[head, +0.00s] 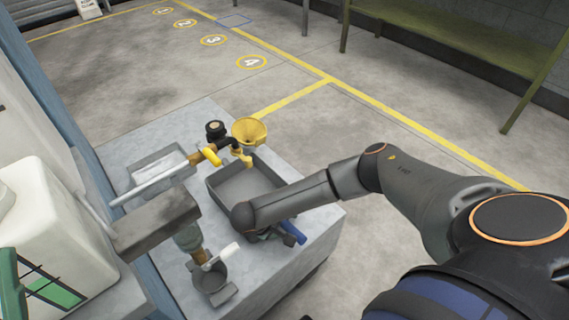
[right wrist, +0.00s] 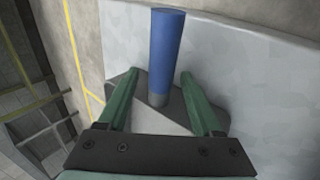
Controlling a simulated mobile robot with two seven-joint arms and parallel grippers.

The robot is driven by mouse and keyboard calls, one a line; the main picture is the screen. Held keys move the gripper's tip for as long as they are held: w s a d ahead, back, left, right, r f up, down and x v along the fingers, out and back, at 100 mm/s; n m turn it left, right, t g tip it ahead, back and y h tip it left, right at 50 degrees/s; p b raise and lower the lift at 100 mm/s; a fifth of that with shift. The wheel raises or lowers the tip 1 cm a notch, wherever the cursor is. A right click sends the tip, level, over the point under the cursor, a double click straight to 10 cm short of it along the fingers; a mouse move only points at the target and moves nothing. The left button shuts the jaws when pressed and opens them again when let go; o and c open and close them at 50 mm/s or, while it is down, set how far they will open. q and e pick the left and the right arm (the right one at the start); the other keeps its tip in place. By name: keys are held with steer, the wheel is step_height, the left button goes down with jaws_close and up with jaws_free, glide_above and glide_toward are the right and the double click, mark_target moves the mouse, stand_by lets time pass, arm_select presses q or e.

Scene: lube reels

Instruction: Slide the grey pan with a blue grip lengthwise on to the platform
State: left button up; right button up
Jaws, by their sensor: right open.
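The grey pan (head: 246,182) is a shallow rectangular tray on the light grey bench top, below a yellow funnel. Its blue grip (head: 293,232) sticks out toward the lower right. My right gripper (head: 272,236) is at the grip end, largely hidden under my own forearm. In the right wrist view, the open green fingers (right wrist: 160,80) stand on either side of the blue grip (right wrist: 167,50), with visible gaps. The grip is not clamped. I cannot tell which surface is the platform. My left gripper cannot be made out.
A yellow funnel (head: 249,131) and a brass tap with a yellow handle (head: 209,155) stand at the pan's far side. A second shallow tray (head: 157,168) lies to the left. White containers (head: 40,215) stand at left. The floor right of the bench is clear.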

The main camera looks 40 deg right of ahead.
steer(key=p+v, duration=0.2)
steer(key=v, duration=0.3)
steer(key=shift+r+p, duration=0.1)
steer(key=shift+p, duration=0.25)
arm_select(q)
steer(key=w+n+y, duration=0.2)
steer(key=y, duration=0.1)
steer(key=shift+w+a+f+p, duration=0.15)
steer(key=shift+w+a+p, duration=0.1)
steer(key=shift+a+p, duration=0.05)
arm_select(e)
steer(key=shift+v, duration=1.15)
